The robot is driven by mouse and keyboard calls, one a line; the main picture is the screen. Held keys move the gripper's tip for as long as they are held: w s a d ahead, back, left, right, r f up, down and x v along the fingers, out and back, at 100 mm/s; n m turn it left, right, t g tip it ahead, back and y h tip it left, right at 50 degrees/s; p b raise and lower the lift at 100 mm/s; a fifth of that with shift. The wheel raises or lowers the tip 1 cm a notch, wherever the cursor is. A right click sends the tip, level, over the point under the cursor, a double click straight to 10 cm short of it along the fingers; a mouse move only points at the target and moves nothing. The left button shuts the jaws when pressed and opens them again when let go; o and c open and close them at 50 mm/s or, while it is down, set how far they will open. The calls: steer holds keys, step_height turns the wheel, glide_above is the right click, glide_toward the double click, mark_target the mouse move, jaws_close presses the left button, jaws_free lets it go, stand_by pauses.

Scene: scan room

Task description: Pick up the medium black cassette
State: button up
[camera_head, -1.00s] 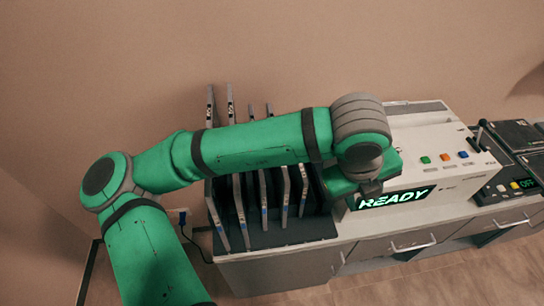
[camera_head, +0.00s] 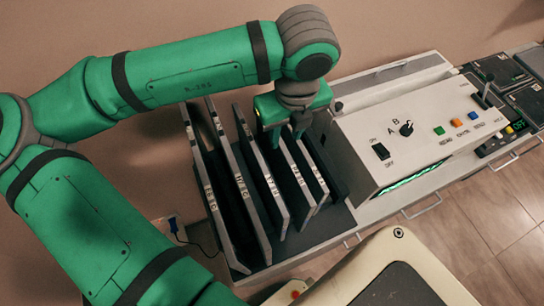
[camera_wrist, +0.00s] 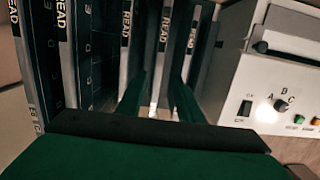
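Several dark cassettes with grey edges stand upright side by side in a dark rack (camera_head: 335,217). The ones at the left (camera_head: 208,170) look larger than those at the right. The fourth from the left (camera_head: 297,180) is a smaller one; its edge, with a READ label, also shows in the wrist view (camera_wrist: 165,32). My gripper (camera_head: 288,135) is over the rack, pointing down. In the wrist view its two fingers (camera_wrist: 158,100) are apart, with this fourth cassette appearing between them. Whether they touch it is hidden. I cannot tell for certain which cassette is the medium one.
The white console (camera_head: 400,130) with a knob, switch and coloured buttons stands close to the right of the rack. Dark units (camera_head: 500,75) stand beyond it. Neighbouring cassettes stand close on both sides of my fingers. The wall is behind the rack.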

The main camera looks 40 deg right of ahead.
mark_target(284, 145)
steer(key=f, duration=0.5)
steer(key=shift+w+d, duration=0.1)
steer(key=shift+w, duration=0.1)
steer(key=shift+w+f, duration=0.2)
steer(key=shift+f, duration=0.65)
steer(key=shift+w+f, duration=0.15)
steer(key=shift+f, duration=0.7)
steer(key=shift+w+f, duration=0.2)
steer(key=shift+f, duration=0.65)
steer(key=shift+c, duration=0.4)
jaws_close()
steer(key=shift+r, duration=0.1)
